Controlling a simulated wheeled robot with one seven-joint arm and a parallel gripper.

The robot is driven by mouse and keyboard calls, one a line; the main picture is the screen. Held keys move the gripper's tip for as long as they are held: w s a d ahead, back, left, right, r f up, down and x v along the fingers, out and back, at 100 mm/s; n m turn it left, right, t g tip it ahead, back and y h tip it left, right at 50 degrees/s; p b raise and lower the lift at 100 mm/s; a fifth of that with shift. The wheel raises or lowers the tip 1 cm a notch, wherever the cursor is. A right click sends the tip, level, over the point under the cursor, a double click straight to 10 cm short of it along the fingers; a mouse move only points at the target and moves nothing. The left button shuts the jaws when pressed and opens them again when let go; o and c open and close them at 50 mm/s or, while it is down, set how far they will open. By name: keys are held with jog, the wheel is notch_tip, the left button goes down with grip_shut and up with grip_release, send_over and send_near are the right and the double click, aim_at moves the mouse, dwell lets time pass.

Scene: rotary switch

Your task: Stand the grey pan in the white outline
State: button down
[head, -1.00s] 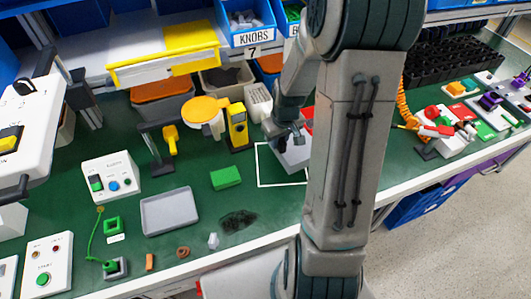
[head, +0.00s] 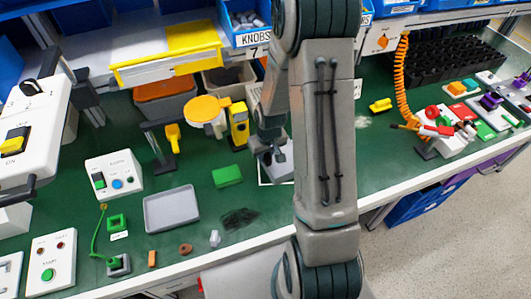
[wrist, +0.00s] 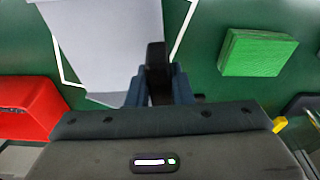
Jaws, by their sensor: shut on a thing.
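The grey pan (head: 281,164) is at the white outline on the green bench, partly hidden behind my arm in the head view. In the wrist view the pan (wrist: 110,40) is a flat pale grey surface, with a dark handle (wrist: 156,60) pointing towards me. My gripper (wrist: 158,88) is shut on that handle. The white outline (head: 261,184) shows only at its lower left in the head view. I cannot tell whether the pan touches the bench.
A red object (wrist: 30,108) is close on the other side. A yellow device (head: 238,125) stands behind the block. A grey tray (head: 171,209) lies further left.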

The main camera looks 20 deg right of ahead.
jog(key=shift+f, duration=0.15)
jog(key=c, duration=1.3)
grip_release()
notch_tip(320, 180, up, 13)
jog(key=s, duration=0.2)
jog(key=shift+m+t, duration=0.6)
jog(key=shift+t, duration=0.2)
jog(key=s+a+r, duration=0.1)
jog(key=s+r, duration=0.3)
jog(key=s, duration=0.1)
jog(key=s+a+r, duration=0.2)
jog(key=s+r, duration=0.3)
jog(key=s+a+r, duration=0.2)
jog(key=s+r, duration=0.2)
jog(key=s, duration=0.1)
jog(key=shift+s+r, duration=0.25)
jog(key=shift+s, duration=0.05)
